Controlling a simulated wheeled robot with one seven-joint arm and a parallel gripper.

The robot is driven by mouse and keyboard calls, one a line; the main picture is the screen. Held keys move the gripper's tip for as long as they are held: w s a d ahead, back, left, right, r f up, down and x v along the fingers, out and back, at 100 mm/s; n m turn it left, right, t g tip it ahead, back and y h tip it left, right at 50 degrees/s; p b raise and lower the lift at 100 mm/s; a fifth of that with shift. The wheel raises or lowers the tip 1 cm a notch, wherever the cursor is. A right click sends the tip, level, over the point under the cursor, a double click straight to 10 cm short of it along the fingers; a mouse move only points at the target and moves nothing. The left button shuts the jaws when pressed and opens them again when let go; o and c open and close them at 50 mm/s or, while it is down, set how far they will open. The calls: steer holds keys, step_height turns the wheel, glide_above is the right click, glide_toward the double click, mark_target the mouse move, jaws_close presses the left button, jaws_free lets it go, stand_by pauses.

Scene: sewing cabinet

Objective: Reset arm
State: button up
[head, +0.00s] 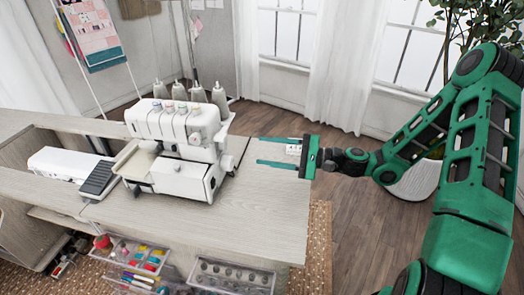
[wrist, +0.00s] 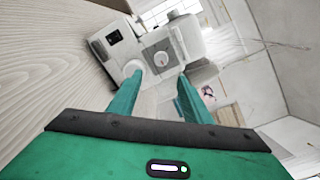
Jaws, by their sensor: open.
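My gripper (head: 282,151) is at the right end of the cabinet top (head: 270,205) in the head view, its two green fingers pointing left toward the serger. The fingers are spread apart with nothing held between them. In the wrist view the open gripper (wrist: 160,85) shows both fingers, with the white serger beyond them. My green arm reaches in from the right side of the head view.
A white serger (head: 180,150) with thread cones stands mid-cabinet, left of my gripper. Clear trays (head: 230,276) with sewing supplies are below the front edge. A white planter (head: 415,182) stands behind my arm. The cabinet's right front is bare.

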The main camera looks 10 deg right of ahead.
stand_by(0.3)
steer(key=s+f+n+g+h, duration=0.1)
steer(key=s, duration=0.1)
steer(key=s+d+f+n+g+h, duration=0.1)
steer(key=f, duration=0.1)
steer(key=s+f+n+g+h, duration=0.2)
steer(key=shift+s+d+f, duration=0.1)
steer(key=shift+s+d, duration=0.15)
steer(key=shift+s, duration=0.1)
steer(key=s+d+n+h, duration=0.1)
steer(key=d, duration=0.1)
steer(key=s+d+f+g+h, duration=0.1)
steer(key=s+d+h, duration=0.1)
steer(key=d, duration=0.1)
steer(key=s+d+f+n+h, duration=0.1)
steer(key=s+d+h, duration=0.1)
steer(key=d, duration=0.1)
steer(key=shift+s+n+g, duration=0.1)
steer(key=shift+n+g, duration=0.2)
steer(key=s+d+r+m+h, duration=0.1)
steer(key=s+d+r+h, duration=0.3)
steer(key=s+d+r, duration=0.3)
steer(key=s+d+r+m+h, duration=0.1)
steer(key=s+d+r+h, duration=0.2)
steer(key=s+d+r, duration=0.4)
steer(key=s+d, duration=0.6)
steer(key=s, duration=0.2)
steer(key=shift+g+h, duration=0.3)
steer(key=shift+h, duration=0.1)
